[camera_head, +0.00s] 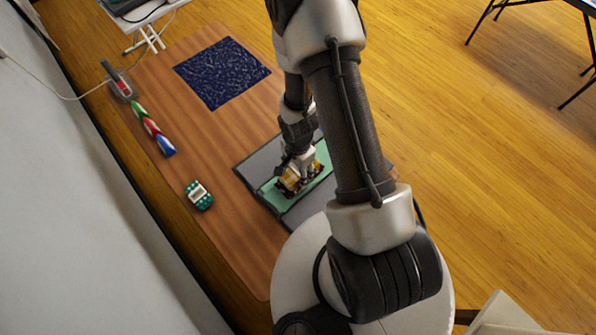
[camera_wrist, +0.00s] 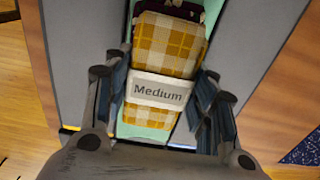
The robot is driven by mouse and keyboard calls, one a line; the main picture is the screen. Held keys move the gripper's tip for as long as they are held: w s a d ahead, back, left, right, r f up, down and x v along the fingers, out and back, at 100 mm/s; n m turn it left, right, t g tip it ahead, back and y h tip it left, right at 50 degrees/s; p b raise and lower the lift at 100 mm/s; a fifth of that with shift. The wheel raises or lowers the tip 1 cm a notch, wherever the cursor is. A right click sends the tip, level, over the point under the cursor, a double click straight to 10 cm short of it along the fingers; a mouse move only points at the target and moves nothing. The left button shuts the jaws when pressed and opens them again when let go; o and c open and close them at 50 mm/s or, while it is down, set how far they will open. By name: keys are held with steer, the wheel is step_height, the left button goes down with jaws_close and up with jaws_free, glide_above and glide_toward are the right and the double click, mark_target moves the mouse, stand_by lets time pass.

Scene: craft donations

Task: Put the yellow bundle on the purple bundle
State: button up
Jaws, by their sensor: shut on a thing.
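The yellow bundle (camera_wrist: 168,45) is a yellow and white plaid folded cloth with a white band reading "Medium". My gripper (camera_wrist: 162,92) is shut on it, with a finger at each side of the band. The yellow bundle also shows in the head view (camera_head: 289,184), partly hidden under my gripper (camera_head: 296,170). A dark purple bundle (camera_wrist: 185,9) shows at the top edge of the wrist view, just past the far end of the yellow one. Most of it is cut off or hidden. I cannot tell whether the two touch or overlap.
A green strip (camera_head: 274,199) lies beneath, between grey panels (camera_head: 262,160) on the wooden table (camera_head: 215,225). A teal and white item (camera_head: 199,195), a row of coloured pieces (camera_head: 152,129), a grey and red item (camera_head: 121,86) and a dark blue mat (camera_head: 220,72) lie to the left. The table between is clear.

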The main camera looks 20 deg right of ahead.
steer(key=shift+r, duration=0.15)
steer(key=o, duration=1.2)
steer(key=shift+f, duration=0.2)
